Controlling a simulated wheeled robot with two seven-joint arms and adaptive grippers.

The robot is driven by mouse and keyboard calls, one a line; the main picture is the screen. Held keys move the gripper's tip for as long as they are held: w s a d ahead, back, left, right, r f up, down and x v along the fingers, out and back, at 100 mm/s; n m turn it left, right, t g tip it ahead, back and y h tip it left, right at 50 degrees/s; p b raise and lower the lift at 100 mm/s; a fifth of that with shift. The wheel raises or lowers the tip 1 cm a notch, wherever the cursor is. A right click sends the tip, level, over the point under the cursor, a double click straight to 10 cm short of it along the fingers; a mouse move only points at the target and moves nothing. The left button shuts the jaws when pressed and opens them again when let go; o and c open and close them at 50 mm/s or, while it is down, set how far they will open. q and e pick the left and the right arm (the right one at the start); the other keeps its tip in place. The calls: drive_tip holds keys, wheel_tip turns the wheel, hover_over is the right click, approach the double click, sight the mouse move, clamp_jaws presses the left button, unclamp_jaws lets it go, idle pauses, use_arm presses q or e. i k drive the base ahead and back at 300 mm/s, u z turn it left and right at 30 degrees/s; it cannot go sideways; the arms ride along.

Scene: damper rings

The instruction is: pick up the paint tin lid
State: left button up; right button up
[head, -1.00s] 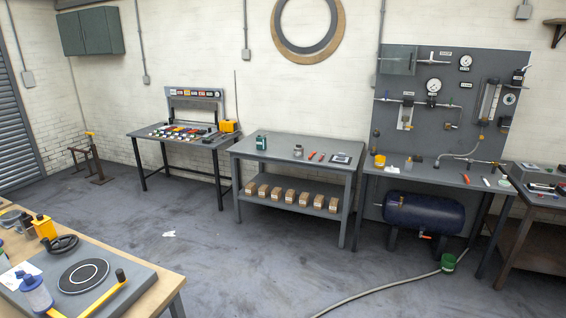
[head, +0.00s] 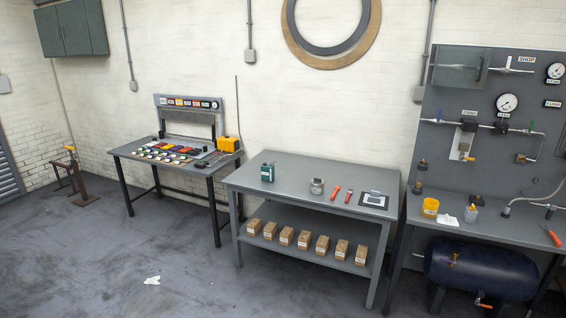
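I cannot make out a paint tin lid for certain in the head view. A small grey tin (head: 317,186) stands on the grey middle table (head: 290,171); at this distance I cannot tell whether a lid is on it. A dark green can (head: 267,172) stands to its left on the same table. Two red-handled tools (head: 342,194) and a dark flat pad with a pale card (head: 374,200) lie to its right. Neither of my grippers is in the view.
Several brown boxes (head: 304,239) line the table's lower shelf. A workbench with colourful items (head: 175,150) stands left, a gauge panel (head: 475,90) and dark blue tank (head: 480,268) right. White scrap (head: 152,281) lies on the floor, which is otherwise open in front.

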sight(316, 182)
drive_tip(key=z, duration=0.1)
drive_tip(key=i, duration=3.7)
drive_tip(key=z, duration=0.2)
